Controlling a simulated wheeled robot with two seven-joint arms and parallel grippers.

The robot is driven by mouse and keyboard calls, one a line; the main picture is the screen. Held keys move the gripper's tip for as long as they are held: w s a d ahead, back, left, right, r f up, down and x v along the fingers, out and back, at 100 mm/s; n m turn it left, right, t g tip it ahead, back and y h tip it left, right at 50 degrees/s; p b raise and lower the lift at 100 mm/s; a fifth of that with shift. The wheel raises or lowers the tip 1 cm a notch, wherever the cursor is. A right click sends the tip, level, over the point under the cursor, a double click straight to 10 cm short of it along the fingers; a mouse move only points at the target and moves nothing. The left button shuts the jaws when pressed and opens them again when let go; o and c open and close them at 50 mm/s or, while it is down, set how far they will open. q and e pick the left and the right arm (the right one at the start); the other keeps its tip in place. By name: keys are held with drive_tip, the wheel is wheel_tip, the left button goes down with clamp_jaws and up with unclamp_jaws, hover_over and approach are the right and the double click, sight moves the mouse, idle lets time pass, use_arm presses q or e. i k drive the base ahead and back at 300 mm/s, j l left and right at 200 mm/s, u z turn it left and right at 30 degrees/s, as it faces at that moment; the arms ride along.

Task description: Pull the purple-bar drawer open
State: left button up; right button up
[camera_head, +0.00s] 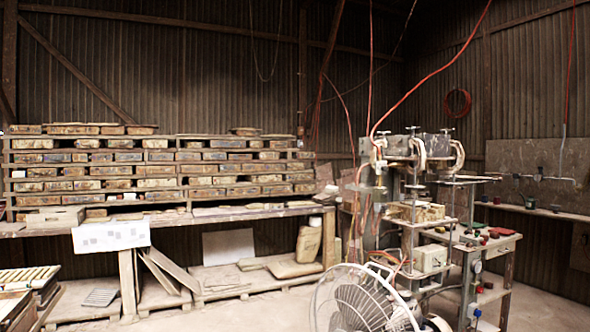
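I cannot make out a drawer with a purple bar anywhere in the head view. Neither of my grippers is in the view, so I cannot see where they are or whether they hold anything.
A long rack (160,195) of stacked tiles or moulds stands along the back left wall. A press machine (415,205) with red hoses stands right of centre. A white fan (362,303) is in the foreground. Bare concrete floor (235,313) shows between the rack and the fan.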

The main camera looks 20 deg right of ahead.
sight(272, 166)
drive_tip(key=i, duration=1.3)
drive_tip(key=i+z, duration=0.1)
drive_tip(key=i, duration=1.2)
drive_tip(key=i+j+z, duration=0.1)
drive_tip(key=i, duration=1.2)
drive_tip(key=i+l+z, duration=0.2)
drive_tip(key=i, duration=0.3)
drive_tip(key=i+j+z, duration=0.2)
drive_tip(key=i, duration=0.25)
drive_tip(key=i+z, duration=0.2)
drive_tip(key=i, duration=0.3)
drive_tip(key=i+j+z, duration=0.2)
drive_tip(key=i, duration=0.3)
drive_tip(key=i+j+z, duration=0.2)
drive_tip(key=i, duration=0.25)
drive_tip(key=i+l, duration=0.1)
drive_tip(key=i, duration=0.4)
drive_tip(key=i+u, duration=0.15)
drive_tip(key=i, duration=0.35)
drive_tip(key=i+l, duration=0.2)
drive_tip(key=i, duration=0.3)
